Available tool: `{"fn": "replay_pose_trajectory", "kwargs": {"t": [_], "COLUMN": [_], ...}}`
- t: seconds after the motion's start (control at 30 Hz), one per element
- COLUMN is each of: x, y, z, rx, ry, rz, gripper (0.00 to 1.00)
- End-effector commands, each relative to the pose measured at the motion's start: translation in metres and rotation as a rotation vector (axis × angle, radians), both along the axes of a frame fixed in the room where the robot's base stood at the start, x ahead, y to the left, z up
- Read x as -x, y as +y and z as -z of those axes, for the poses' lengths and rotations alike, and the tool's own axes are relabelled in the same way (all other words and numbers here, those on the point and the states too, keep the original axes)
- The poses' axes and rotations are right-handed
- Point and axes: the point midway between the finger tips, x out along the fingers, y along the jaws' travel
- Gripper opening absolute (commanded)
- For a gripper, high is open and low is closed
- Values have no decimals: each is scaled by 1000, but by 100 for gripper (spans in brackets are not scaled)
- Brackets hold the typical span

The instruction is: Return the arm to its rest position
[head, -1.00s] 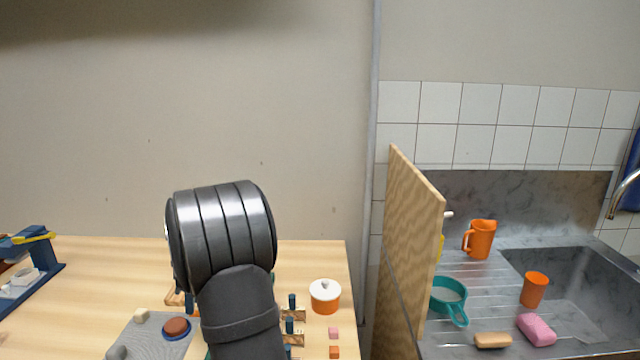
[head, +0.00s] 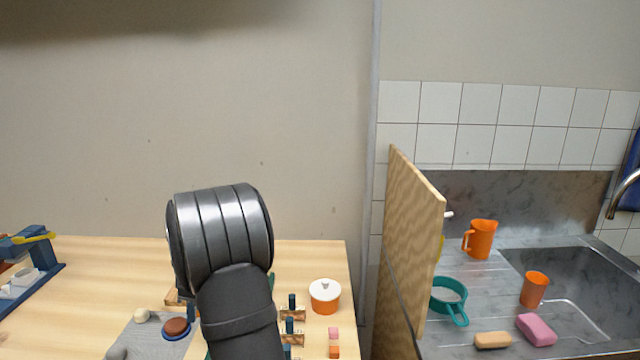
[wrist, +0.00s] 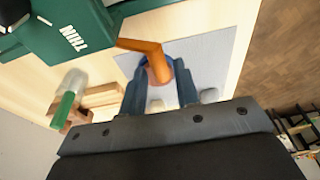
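My gripper (wrist: 160,66) shows in the wrist view with its two dark fingers apart, pointing down over the worktop. Between the fingers in that view is a brown-orange shape with a bent part reaching left, and blue shows around it; I cannot make out its exact form. Neither finger is clearly closed on it. A brown round piece on a blue dish (head: 177,328) lies on the grey mat (head: 140,345) left of the arm.
A white-lidded orange pot (head: 325,297), small racks (head: 292,314) and coloured blocks (head: 334,340) stand right of the arm. A wooden panel (head: 412,240) divides the table from the sink (head: 575,285). A green box (wrist: 70,35) is close in the wrist view. The table's left middle is clear.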

Motion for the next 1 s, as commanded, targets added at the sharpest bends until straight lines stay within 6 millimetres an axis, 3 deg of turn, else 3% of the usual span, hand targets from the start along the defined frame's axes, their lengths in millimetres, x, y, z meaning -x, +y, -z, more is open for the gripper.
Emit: {"fn": "replay_pose_trajectory", "kwargs": {"t": [0.2, 0.77, 1.0], "x": [1, 5, -1], "y": [0, 0, 0], "z": [24, 20, -3], "rx": [0, 0, -1], "ry": [0, -2, -3], "rz": [1, 0, 0], "gripper": [29, 29, 29]}}
